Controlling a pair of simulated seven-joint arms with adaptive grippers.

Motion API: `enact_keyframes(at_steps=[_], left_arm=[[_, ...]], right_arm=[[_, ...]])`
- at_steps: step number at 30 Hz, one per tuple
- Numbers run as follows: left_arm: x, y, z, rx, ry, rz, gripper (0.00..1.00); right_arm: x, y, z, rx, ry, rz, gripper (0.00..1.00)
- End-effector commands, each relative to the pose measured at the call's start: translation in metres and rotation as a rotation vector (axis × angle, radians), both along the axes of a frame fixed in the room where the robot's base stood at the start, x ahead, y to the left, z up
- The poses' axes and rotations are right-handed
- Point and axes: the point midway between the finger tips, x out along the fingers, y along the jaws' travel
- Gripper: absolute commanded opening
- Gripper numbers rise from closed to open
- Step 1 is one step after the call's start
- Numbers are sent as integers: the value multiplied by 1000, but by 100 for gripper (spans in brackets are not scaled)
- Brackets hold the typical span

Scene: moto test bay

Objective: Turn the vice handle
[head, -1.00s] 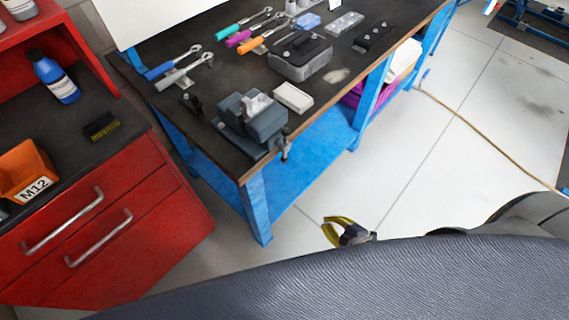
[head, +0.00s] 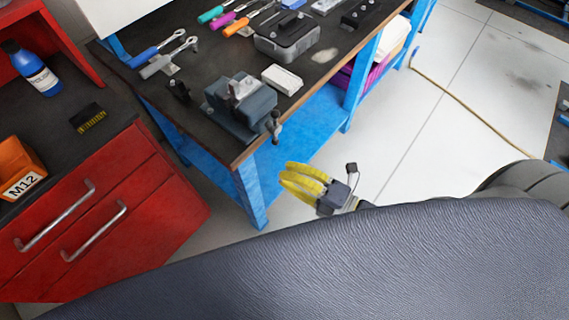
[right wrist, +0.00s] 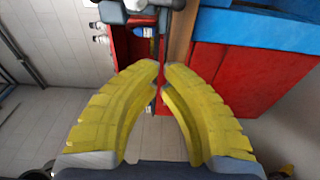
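The grey-blue vice (head: 243,103) is fixed at the near corner of the workbench. Its handle (head: 274,126), a small dark bar with a knobbed end, hangs at the vice's front, over the bench edge. My right gripper (head: 284,173) has yellow fingers and is below and slightly right of the handle in the head view, apart from it and empty. In the right wrist view the fingertips (right wrist: 161,66) nearly meet, with only a thin gap. Part of the vice (right wrist: 115,12) seems to show at that view's top edge. My left gripper is out of view.
The dark workbench top (head: 198,72) carries wrenches, a grey case (head: 286,38) and a white block (head: 282,79). A blue bench leg (head: 250,190) stands just left of my right gripper. A red drawer cabinet (head: 150,195) is at left. Open floor lies to the right.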

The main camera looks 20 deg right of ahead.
Motion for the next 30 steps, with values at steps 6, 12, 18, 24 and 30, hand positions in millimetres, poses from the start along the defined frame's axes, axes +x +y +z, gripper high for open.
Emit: enact_keyframes(at_steps=[6,12,18,24,30], left_arm=[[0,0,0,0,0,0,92],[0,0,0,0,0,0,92],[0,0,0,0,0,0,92],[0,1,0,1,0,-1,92],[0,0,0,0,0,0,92]], right_arm=[[22,18,1,3,-3,0,0],[45,37,2,4,-2,0,0],[67,56,1,2,-1,0,0],[76,37,-1,-3,3,1,0],[81,24,-2,-1,3,1,0]])
